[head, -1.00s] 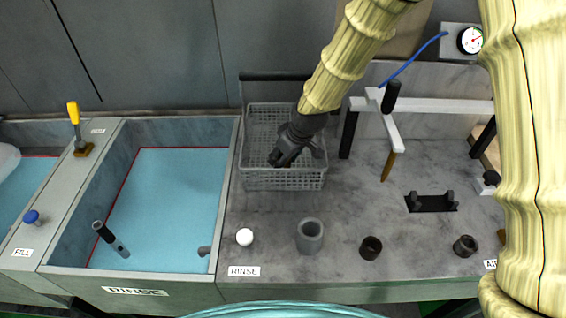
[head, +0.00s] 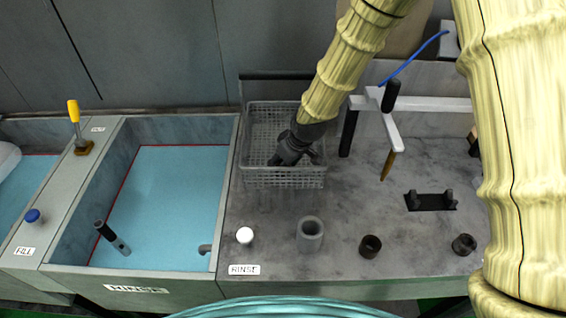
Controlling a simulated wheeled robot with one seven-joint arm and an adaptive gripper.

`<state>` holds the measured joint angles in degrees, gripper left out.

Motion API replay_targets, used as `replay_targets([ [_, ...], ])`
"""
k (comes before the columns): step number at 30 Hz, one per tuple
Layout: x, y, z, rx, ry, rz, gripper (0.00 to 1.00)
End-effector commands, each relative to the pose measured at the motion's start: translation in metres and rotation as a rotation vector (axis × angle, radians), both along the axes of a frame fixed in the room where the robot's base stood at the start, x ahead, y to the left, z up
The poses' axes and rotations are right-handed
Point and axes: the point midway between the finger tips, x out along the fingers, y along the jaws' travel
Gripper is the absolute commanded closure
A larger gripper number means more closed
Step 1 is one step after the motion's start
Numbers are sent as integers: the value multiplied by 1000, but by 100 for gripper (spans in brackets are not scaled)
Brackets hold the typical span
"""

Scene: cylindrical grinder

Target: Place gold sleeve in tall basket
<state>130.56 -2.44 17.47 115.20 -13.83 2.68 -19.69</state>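A grey mesh basket (head: 268,179) stands at the back left of the counter, against the rear wall. My gripper (head: 278,163) is inside the basket's outline, low over its opening, pointing down and to the left. The dark fingers are small and partly hidden by the gripper's body and the basket wall, so I cannot tell whether they are open or hold anything. No gold sleeve is plainly visible. A grey hollow sleeve (head: 310,236) and two dark rings, one in the middle (head: 370,246) and one at right (head: 464,244), stand on the counter.
A rinse tank (head: 170,200) with blue liquid lies left of the basket. A white knob (head: 245,236) sits at the counter's front left. A white-armed fixture (head: 385,118) with a brown-tipped pointer and a black cradle (head: 431,201) stand to the right. The counter between them is mostly bare.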

Motion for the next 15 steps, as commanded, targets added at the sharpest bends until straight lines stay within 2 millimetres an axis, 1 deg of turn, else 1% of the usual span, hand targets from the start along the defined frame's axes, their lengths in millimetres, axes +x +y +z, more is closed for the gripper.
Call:
replay_targets([
  [5,0,-1,5,0,-1,0,48],
  [8,-2,-3,12,1,-2,-1,48],
  [15,-10,-11,38,1,-2,0,48],
])
